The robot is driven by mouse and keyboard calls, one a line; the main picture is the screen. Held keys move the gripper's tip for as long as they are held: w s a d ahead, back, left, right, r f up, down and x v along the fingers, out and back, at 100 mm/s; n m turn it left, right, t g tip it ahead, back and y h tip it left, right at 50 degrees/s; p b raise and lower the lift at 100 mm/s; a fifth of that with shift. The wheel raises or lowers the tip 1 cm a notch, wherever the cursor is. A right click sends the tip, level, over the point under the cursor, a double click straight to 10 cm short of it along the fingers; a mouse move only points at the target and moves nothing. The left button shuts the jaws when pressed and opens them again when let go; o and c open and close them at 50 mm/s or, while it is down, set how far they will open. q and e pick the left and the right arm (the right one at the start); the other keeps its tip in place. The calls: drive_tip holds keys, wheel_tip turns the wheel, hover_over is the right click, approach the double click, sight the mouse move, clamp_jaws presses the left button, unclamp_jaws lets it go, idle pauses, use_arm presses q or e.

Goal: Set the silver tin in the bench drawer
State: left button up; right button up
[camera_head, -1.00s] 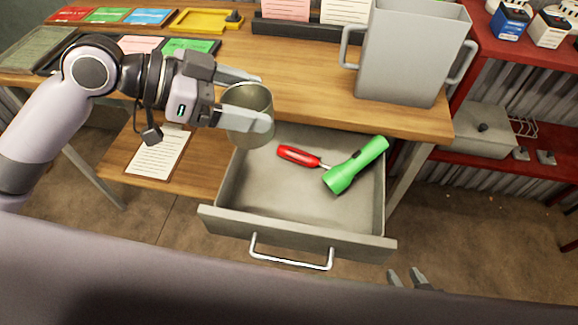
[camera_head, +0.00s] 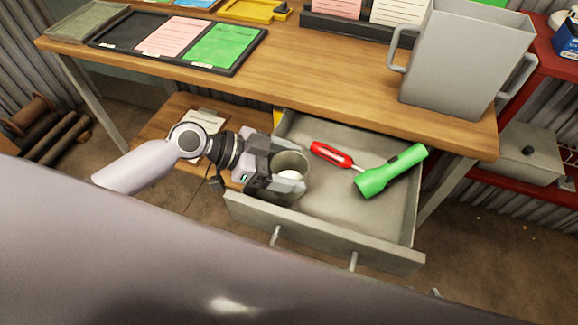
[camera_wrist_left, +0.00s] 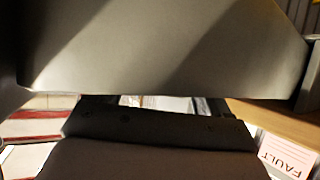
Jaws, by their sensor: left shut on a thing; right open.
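The silver tin (camera_head: 292,158) is an open-topped grey cylinder, upright or nearly so. My left gripper (camera_head: 287,172) is shut on it, with fingers at its sides. It is over or inside the left end of the open bench drawer (camera_head: 338,213); the gripper hides its base, so I cannot tell whether it touches the drawer floor. In the left wrist view a large grey surface fills the top, and I cannot tell what it is. Only a small tip of my right gripper (camera_head: 436,292) shows beyond my body at the lower edge.
A red screwdriver (camera_head: 332,154) and a green torch (camera_head: 391,172) lie in the drawer's back and right parts. Its front middle floor is clear. A grey two-handled container (camera_head: 462,60) stands on the wooden bench (camera_head: 300,85) above. A red shelf (camera_head: 522,178) stands to the right.

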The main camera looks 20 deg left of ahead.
use_arm(q)
drive_tip(key=shift+f, duration=0.3)
drive_tip(key=shift+f, duration=0.2)
drive_tip(key=o, duration=1)
drive_tip(key=shift+r, duration=0.1)
drive_tip(key=shift+r, duration=0.1)
drive_tip(key=b+v, duration=0.1)
drive_tip(key=v, duration=1.1)
